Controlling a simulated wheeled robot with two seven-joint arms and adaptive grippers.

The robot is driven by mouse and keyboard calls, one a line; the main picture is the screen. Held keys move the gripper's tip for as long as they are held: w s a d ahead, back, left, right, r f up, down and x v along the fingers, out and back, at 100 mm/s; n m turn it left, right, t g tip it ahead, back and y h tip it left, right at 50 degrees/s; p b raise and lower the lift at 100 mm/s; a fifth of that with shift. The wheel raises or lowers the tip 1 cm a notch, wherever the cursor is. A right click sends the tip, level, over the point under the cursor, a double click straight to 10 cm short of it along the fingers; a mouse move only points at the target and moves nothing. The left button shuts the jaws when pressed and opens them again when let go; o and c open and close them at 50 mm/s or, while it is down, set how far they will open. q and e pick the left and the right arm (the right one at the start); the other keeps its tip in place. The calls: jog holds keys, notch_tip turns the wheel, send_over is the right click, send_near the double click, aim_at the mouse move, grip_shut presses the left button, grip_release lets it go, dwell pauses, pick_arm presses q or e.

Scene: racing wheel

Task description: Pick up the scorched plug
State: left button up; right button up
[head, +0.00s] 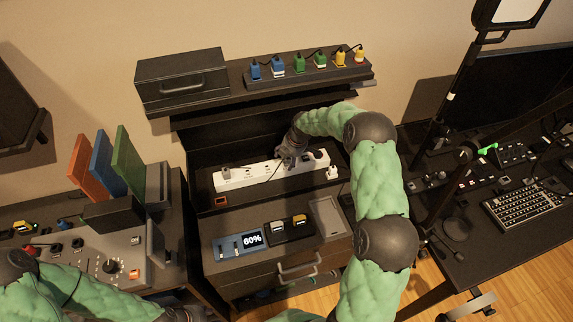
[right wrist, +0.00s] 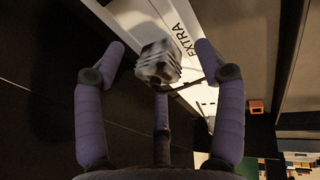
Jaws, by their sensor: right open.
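The scorched plug (right wrist: 158,62), white with dark burn marks, shows in the right wrist view between the spread fingers of my right gripper (right wrist: 160,50). The fingers stand apart from it on both sides. A thin dark cord shows by the plug. Behind it is the white power strip (right wrist: 205,95), marked EXTRA. I cannot tell whether the plug sits in a socket. In the head view, my right gripper (head: 288,156) is over the middle of the power strip (head: 240,175) and hides the plug. My left gripper (head: 188,314) is at the bottom edge, partly cut off.
Another plug (head: 333,172) is at the strip's right end. A shelf above holds a dark box (head: 180,80) and a dark strip (head: 310,80) with several coloured plugs. A keyboard (head: 525,207) lies at right.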

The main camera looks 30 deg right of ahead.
jog(key=shift+w+f, duration=0.15)
jog(key=shift+f, duration=0.2)
jog(key=shift+r, duration=0.1)
jog(key=c, duration=1.2)
jog(key=shift+r, duration=0.1)
